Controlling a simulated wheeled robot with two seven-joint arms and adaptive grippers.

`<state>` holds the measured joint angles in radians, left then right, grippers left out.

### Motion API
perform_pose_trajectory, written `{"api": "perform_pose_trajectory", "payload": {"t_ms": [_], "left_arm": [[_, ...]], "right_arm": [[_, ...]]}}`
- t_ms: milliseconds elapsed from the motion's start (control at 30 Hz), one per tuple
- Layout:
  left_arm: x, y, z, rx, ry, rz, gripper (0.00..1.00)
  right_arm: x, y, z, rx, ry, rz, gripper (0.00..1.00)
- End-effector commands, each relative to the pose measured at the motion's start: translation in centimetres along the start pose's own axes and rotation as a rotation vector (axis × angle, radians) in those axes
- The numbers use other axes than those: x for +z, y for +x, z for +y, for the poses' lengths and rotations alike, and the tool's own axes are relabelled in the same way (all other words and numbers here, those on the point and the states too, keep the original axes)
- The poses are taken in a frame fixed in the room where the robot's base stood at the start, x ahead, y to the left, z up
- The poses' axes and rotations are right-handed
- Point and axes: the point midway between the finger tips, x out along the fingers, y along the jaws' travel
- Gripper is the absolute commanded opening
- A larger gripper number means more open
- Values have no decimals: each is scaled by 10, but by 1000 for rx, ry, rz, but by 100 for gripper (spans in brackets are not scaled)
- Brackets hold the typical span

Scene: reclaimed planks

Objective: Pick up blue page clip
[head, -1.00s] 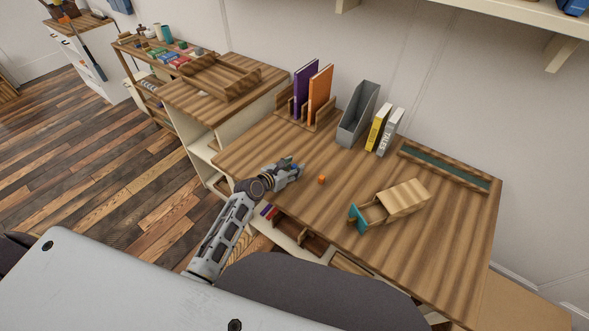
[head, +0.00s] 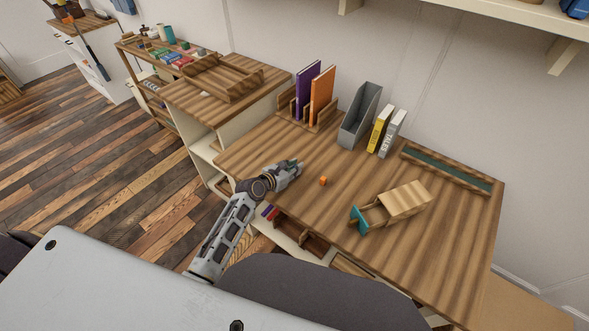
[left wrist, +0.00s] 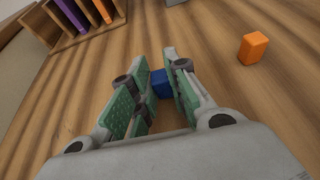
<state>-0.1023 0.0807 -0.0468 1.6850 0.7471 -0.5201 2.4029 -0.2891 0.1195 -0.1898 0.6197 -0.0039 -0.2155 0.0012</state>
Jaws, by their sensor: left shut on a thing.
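The blue page clip (left wrist: 161,83) is a small blue block in the left wrist view, between the green-padded fingertips of my left gripper (left wrist: 164,88). The gripper is shut on it, low over the desk top. I cannot tell whether the clip still touches the wood. In the head view my left gripper (head: 292,168) is at the desk's left front part, and its fingers hide the clip there. My right gripper is in neither view.
An orange block (head: 323,181) lies just right of the gripper. A wooden box with a teal end (head: 405,198) lies further right. A book rack (head: 302,117), a grey file holder (head: 359,118) and upright books (head: 379,129) stand at the back. The desk's right front is clear.

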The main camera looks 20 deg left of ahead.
Motion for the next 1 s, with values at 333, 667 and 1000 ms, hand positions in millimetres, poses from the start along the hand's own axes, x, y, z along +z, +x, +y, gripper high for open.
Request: {"api": "perform_pose_trajectory", "payload": {"t_ms": [333, 667, 1000], "left_arm": [[37, -15, 0, 1, 0, -3, 8], [78, -32, 0, 1, -1, -2, 8], [90, -37, 0, 1, 1, 1, 8]], "right_arm": [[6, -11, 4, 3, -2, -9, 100], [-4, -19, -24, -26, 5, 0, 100], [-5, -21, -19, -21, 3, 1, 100]]}}
